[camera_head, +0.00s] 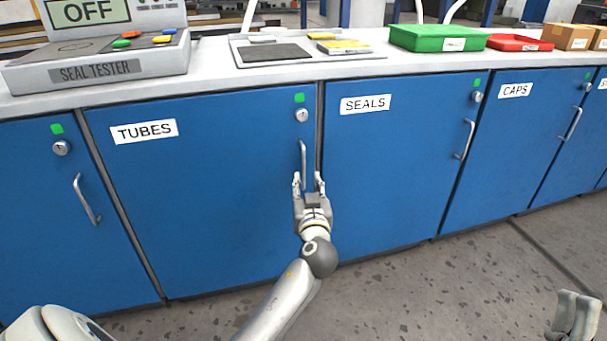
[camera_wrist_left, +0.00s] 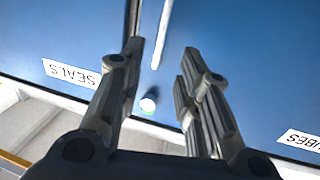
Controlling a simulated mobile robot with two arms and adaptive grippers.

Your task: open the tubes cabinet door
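The blue tubes cabinet door (camera_head: 200,205) is shut, with a white TUBES label (camera_head: 144,131) at its upper left. Its silver vertical handle (camera_head: 303,160) is near the right edge, below a round lock (camera_head: 301,115) and a green square. My left gripper (camera_head: 308,180) is open at the handle's lower part. In the left wrist view, the handle (camera_wrist_left: 162,35) shows in the gap between the open fingers (camera_wrist_left: 160,58), with no visible grip on it. The lock (camera_wrist_left: 148,104) also shows there. My right gripper (camera_head: 575,312) is at the lower right, far from the door; its opening is unclear.
A seals cabinet door (camera_head: 395,170) adjoins on the right, then a caps door (camera_head: 515,145); both are shut. A seal tester (camera_head: 100,65), a tray, and green (camera_head: 437,38) and red bins (camera_head: 519,42) stand on the counter above. The grey floor in front is clear.

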